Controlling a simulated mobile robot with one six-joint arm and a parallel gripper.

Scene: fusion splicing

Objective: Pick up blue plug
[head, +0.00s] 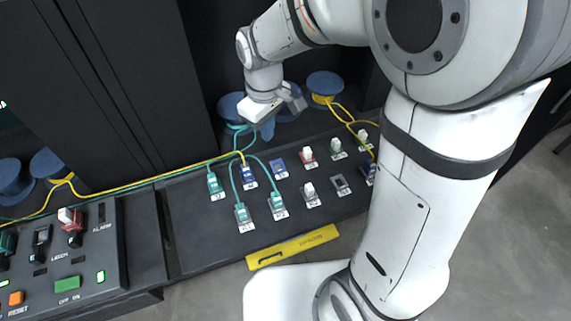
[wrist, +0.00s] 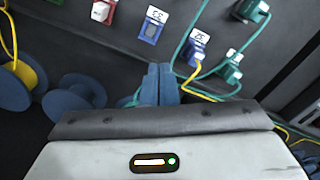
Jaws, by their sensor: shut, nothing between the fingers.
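A blue plug (head: 247,171) with a yellow cable sits in a labelled socket on the dark panel; it also shows in the wrist view (wrist: 196,48), right of and beyond my fingertips. A second blue plug (head: 371,170) shows at the panel's right end, partly hidden by my arm. A blue socket (head: 279,170) next to the first plug appears empty. My gripper (head: 266,133) is above the back edge of the panel, behind the first blue plug and apart from it. In the wrist view its blue fingers (wrist: 159,84) are together with nothing between them.
Teal plugs (head: 215,186) with cables stand around the blue plug. White (head: 309,190), red (head: 307,154) and green (head: 336,147) connectors stand to the right. Blue spools (head: 325,84) lie behind the panel. A control box (head: 68,284) is at the left, a yellow strip (head: 293,247) in front.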

